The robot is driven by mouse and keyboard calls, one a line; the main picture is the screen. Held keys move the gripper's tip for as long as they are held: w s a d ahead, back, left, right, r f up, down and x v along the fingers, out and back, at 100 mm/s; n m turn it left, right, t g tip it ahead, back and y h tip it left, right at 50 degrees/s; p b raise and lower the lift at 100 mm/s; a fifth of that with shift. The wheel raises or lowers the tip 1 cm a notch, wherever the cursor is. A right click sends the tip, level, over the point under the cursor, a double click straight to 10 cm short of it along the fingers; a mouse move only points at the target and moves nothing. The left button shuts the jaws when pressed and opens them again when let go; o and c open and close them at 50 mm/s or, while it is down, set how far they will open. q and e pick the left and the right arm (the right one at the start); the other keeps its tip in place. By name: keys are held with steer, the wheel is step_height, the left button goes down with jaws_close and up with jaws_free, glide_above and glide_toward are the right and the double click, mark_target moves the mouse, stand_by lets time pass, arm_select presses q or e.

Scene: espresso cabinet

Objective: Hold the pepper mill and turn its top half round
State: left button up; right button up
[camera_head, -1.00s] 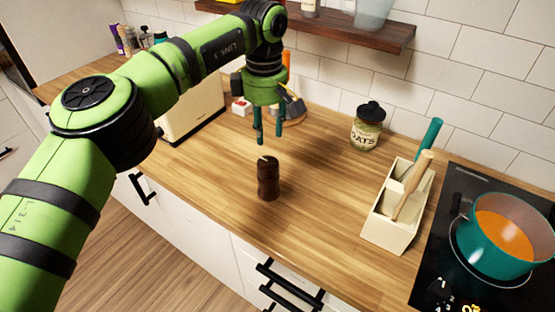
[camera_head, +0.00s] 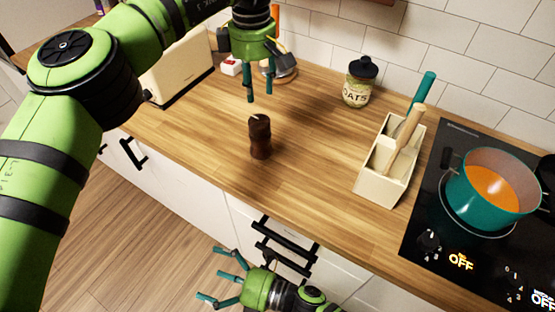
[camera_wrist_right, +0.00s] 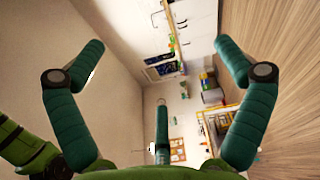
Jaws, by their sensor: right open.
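The dark brown pepper mill (camera_head: 260,140) stands upright on the wooden counter, left of the middle in the head view. My left gripper (camera_head: 259,98) points down just behind and above the mill. Its teal fingers are apart, with nothing between them, and do not appear to touch the mill. My right gripper (camera_head: 211,274) is low in front of the cabinet, off the counter, with its fingers spread and empty. In the right wrist view, its fingers (camera_wrist_right: 160,75) are wide apart with only the room behind them. The mill is not in that view.
A cream utensil holder (camera_head: 376,189) stands right of the mill, with an oats jar (camera_head: 358,85) behind. A teal pot (camera_head: 495,205) sits on the black hob (camera_head: 430,215) at right. A cream toaster (camera_head: 180,75) is at left. The counter around the mill is clear.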

arm_select(q)
steer(key=shift+d, duration=0.1)
arm_select(e)
steer(key=w+d+r+n+t, duration=0.2)
steer(key=w+d+r+n, duration=0.15)
steer(key=w+r, duration=0.35)
steer(key=w+d+r+n+t, duration=0.2)
steer(key=w+d+r, duration=0.2)
steer(key=w+r, duration=0.3)
steer(key=n+t+h, duration=0.3)
steer(key=n+h, duration=0.1)
steer(key=h, duration=0.1)
glide_toward(264, 149)
steer(key=x, duration=0.5)
steer(key=shift+a, duration=0.15)
steer(key=shift+w, duration=0.2)
steer(key=x, duration=0.6)
steer(key=shift+w+a, duration=0.15)
steer(key=shift+a, duration=0.05)
steer(key=c, duration=1.7)
steer(key=o, duration=1.7)
